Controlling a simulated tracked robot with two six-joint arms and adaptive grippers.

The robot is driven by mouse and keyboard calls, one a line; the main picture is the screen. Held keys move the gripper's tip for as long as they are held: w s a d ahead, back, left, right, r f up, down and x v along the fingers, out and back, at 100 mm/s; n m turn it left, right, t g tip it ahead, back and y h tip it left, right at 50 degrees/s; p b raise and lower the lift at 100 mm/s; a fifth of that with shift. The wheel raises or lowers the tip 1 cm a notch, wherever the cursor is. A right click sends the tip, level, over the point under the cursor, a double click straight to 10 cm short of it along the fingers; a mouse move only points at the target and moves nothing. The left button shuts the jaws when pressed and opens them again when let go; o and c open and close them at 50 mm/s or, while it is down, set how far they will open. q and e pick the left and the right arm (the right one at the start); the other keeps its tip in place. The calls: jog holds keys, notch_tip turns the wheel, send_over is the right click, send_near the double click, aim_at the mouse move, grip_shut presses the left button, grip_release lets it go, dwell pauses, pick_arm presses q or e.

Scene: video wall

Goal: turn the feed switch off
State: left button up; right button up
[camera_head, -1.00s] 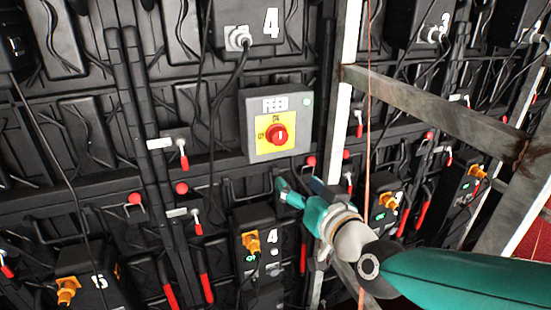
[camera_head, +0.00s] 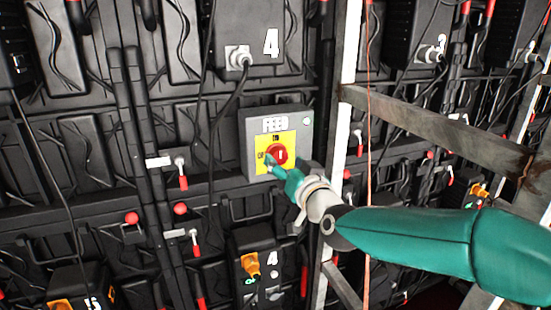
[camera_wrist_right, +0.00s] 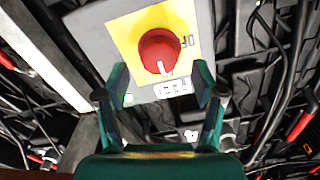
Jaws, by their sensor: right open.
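The feed switch is a red round knob (camera_head: 277,154) on a yellow plate (camera_head: 290,138) on a grey box (camera_head: 252,128) labelled FEED. In the head view, ON is above the knob and OFF is at its left. In the right wrist view, the knob (camera_wrist_right: 159,51) appears upside down, its white mark pointing toward the FEED label, the ON side. My right gripper (camera_head: 279,167) is at the lower part of the knob in the head view. Its fingers (camera_wrist_right: 160,82) are open and spread wider than the knob, with nothing between them. Contact cannot be told. My left gripper is out of view.
A pale upright post (camera_head: 338,150) stands just right of the box, with a metal crossbar (camera_head: 440,125) running right from it. A black cable (camera_head: 225,105) hangs left of the box.

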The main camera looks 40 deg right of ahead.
aim_at(281, 157)
jog(key=shift+x, duration=1.6)
